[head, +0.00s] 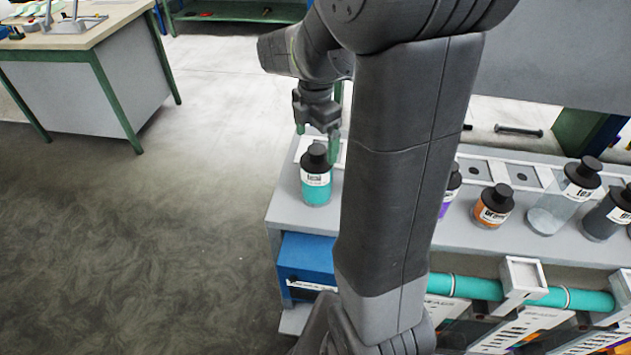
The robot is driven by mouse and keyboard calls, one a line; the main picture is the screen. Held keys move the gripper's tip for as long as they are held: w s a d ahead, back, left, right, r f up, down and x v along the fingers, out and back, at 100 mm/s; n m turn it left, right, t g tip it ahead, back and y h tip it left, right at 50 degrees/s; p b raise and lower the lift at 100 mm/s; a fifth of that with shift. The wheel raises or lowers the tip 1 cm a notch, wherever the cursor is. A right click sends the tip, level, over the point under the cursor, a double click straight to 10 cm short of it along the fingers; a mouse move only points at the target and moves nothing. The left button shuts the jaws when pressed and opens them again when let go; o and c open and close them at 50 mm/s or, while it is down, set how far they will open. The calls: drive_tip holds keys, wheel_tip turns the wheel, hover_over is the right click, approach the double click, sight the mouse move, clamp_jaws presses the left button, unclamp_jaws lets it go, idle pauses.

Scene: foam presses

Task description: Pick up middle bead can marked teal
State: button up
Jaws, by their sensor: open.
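A can with a teal body, black shoulder and cap, and a white label (316,178) stands upright at the left end of the grey bench top (284,208). The label's small print is hard to read. My gripper (318,143) is open, fingers pointing down, at the can's cap. One green-tipped finger shows to the right of the cap and another further left. I cannot tell whether they touch the can. My arm hides the bench just right of the teal can.
Further right stand a purple can (449,190), an orange can (493,207), a clear can (560,198) and a dark can (607,215). A teal tube (470,287) runs below. A workbench (85,80) stands at upper left. The floor at left is clear.

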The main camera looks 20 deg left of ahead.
sight(317, 162)
drive_tip(key=shift+s+d+f, duration=0.1)
drive_tip(key=shift+f, duration=0.5)
drive_tip(key=shift+s+d+f, duration=0.1)
drive_tip(key=shift+f, duration=0.5)
drive_tip(key=shift+f+p, duration=0.65)
drive_tip(key=shift+f, duration=1.85)
drive_tip(key=c, duration=1.7)
drive_tip(key=shift+o, duration=0.2)
drive_tip(key=shift+r, duration=0.15)
